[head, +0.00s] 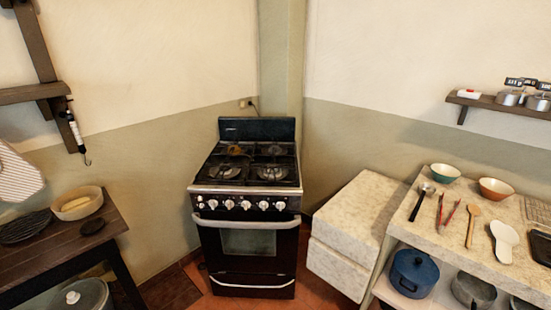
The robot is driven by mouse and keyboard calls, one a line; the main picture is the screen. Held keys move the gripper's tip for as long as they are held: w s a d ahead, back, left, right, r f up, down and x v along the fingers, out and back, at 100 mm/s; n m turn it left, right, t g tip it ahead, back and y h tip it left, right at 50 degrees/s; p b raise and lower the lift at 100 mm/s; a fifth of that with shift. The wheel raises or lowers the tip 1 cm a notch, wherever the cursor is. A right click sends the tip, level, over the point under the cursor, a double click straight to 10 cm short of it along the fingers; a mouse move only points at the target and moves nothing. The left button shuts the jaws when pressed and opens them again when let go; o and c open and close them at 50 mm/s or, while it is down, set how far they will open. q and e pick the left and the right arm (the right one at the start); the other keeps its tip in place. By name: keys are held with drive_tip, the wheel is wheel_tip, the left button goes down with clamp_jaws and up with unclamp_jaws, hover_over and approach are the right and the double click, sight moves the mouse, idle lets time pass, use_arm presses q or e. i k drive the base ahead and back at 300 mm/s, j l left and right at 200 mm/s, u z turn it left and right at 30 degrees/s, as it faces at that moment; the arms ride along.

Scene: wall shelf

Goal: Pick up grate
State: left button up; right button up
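Black grates (272,161) lie over the burners on top of the stove (247,218), in the middle of the head view. A wire rack (538,211) lies on the pale counter at the right edge and is cut off by the frame. A dark, ridged, round thing (24,226) lies on the wooden table at the left; I cannot tell whether it is a grate. Neither of my grippers is in view.
The wooden table (62,246) at left holds a bowl (77,206). The stone counter (448,236) at right holds bowls and utensils, with pots below. A wall shelf (490,104) hangs above it. Floor shows around the stove.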

sight(281, 166)
drive_tip(key=z, duration=0.4)
drive_tip(key=i+j+z, duration=0.15)
drive_tip(key=j+z, duration=0.3)
drive_tip(key=i+j+z, duration=0.1)
drive_tip(key=j+z, duration=0.75)
drive_tip(key=i+l, duration=0.05)
drive_tip(key=l, duration=0.05)
